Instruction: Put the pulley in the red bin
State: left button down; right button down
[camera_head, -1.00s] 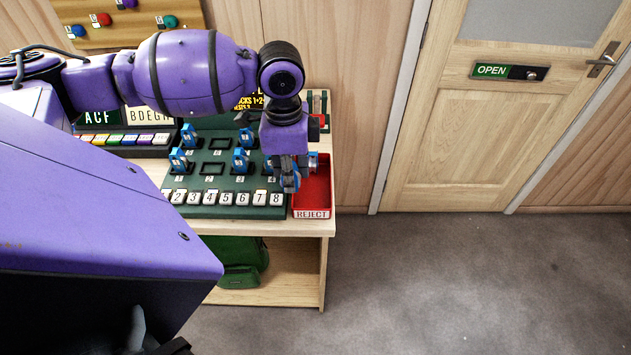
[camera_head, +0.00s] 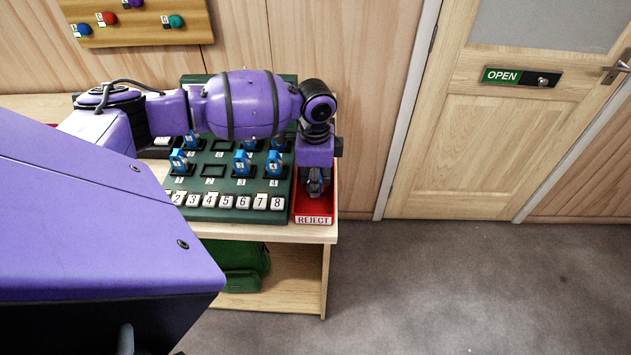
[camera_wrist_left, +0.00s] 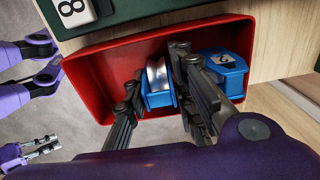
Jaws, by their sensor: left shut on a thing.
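The red bin (camera_head: 313,219), marked REJECT, stands at the right end of the table; its inside shows in the left wrist view (camera_wrist_left: 90,72). My left gripper (camera_head: 315,188) points down into the bin. It is shut on a blue pulley with a silver wheel (camera_wrist_left: 158,98), held between the fingers within the bin walls. I cannot tell whether the pulley touches the bin floor. A second blue pulley with a label (camera_wrist_left: 226,66) lies in the bin, right of the fingers in the wrist view. In the head view the gripper mostly hides the held pulley.
The dark green board (camera_head: 213,187) left of the bin holds several blue pulleys (camera_head: 242,162) in numbered spots, with white number tiles (camera_head: 228,203) along its front. A green bag (camera_head: 240,265) sits on the lower shelf. The floor (camera_head: 440,290) right of the table is clear.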

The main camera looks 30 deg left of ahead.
pick_arm(q)
jog(key=c, duration=1.5)
grip_release()
jog(key=shift+f, duration=0.1)
jog(key=shift+o, duration=0.2)
notch_tip(320, 180, up, 12)
jog(key=shift+r, duration=0.2)
